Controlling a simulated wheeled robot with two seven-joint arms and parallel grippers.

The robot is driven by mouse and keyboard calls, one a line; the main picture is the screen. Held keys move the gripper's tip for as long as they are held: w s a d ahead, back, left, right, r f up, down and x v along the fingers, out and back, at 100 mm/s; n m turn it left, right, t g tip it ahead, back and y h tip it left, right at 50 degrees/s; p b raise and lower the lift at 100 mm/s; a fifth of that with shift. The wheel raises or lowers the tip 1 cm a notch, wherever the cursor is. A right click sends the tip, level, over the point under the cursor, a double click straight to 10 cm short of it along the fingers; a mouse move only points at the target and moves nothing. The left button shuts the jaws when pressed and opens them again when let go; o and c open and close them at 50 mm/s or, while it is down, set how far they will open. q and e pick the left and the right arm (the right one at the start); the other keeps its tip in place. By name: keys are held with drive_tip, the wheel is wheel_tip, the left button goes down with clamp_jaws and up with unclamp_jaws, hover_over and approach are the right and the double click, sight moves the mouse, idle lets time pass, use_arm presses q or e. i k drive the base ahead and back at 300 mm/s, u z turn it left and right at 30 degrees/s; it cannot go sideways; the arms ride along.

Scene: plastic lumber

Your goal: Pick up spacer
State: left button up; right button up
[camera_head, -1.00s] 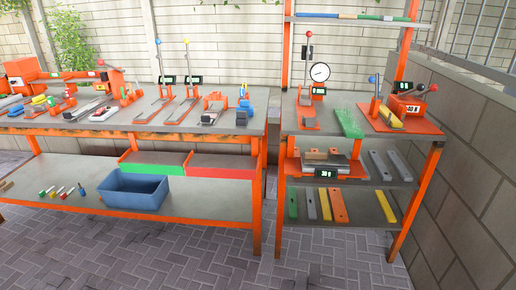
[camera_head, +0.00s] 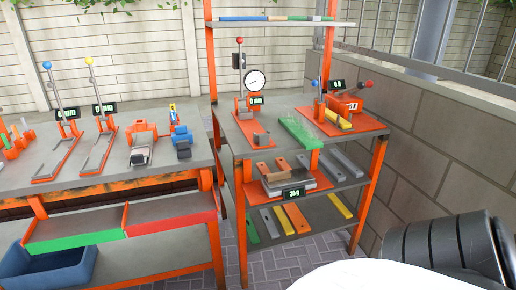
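I cannot tell for certain which piece is the spacer. Flat bars of plastic lumber lie on the right rack: a green bar (camera_head: 299,132) on its top, a yellow bar (camera_head: 338,119) in the orange press (camera_head: 352,112), and grey bars (camera_head: 342,162) on the middle shelf. Orange and yellow bars (camera_head: 296,218) lie on the bottom shelf. Neither gripper shows clearly. Black and white parts at the lower right appear to be my own body.
The left workbench (camera_head: 100,170) carries lever gauges with displays. Under it are green-fronted and red-fronted trays (camera_head: 172,217) and a blue bin (camera_head: 45,270). A scale (camera_head: 293,186) stands on the rack's middle shelf. A block wall (camera_head: 440,150) closes the right side. Paved floor shows before the rack.

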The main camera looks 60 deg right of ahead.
sight(284, 175)
drive_tip(key=z, duration=0.6)
drive_tip(key=i, duration=0.7)
drive_tip(key=z, duration=0.8)
